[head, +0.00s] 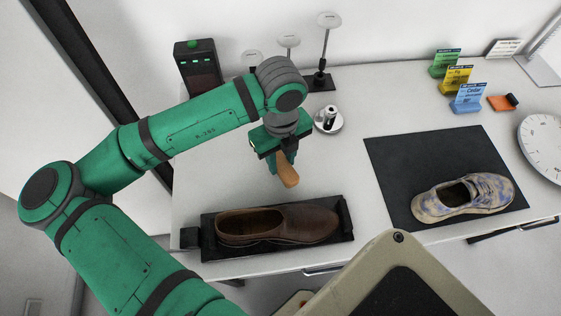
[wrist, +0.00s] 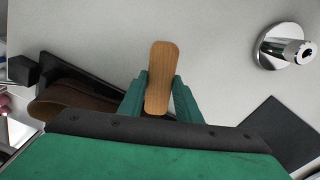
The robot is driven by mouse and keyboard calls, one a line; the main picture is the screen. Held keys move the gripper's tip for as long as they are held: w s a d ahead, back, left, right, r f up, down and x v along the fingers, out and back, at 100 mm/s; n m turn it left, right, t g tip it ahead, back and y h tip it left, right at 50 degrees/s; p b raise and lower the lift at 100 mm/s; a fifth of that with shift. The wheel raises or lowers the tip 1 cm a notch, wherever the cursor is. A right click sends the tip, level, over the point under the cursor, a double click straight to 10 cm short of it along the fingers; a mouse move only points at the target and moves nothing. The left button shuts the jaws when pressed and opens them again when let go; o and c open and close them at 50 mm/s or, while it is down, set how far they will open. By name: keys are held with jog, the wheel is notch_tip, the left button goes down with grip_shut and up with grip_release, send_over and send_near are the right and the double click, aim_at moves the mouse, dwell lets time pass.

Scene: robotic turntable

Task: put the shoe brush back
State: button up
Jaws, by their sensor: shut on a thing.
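The shoe brush (head: 287,170) shows as a light wooden handle pointing down and forward from my gripper (head: 276,150). In the wrist view the wooden brush (wrist: 161,75) lies between the two green fingers of my gripper (wrist: 161,95), which is shut on it. Its bristles are hidden. The brush is held above the white table, behind a brown leather shoe (head: 290,224). That shoe lies in a black tray (head: 345,218) at the table's front edge; the shoe also shows in part in the wrist view (wrist: 75,95).
A chrome round stand (head: 328,121) is just right of my gripper. A black mat (head: 388,160) with a patterned shoe (head: 465,196) lies at right. Several small discs on stems (head: 325,50) stand behind. Coloured cards (head: 457,80) and an orange item (head: 502,102) are at back right.

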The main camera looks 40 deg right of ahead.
aim_at(281, 163)
jog(key=shift+w+a+f, duration=0.1)
jog(key=shift+w+f, duration=0.1)
jog(key=shift+f, duration=1)
jog(key=shift+s+f, duration=0.2)
jog(key=shift+s, duration=0.1)
jog(key=shift+f, duration=0.1)
jog(key=o, duration=0.9)
jog(key=shift+f, duration=0.1)
notch_tip(281, 163, up, 12)
jog(key=shift+w+r, duration=0.15)
jog(key=shift+r, duration=0.05)
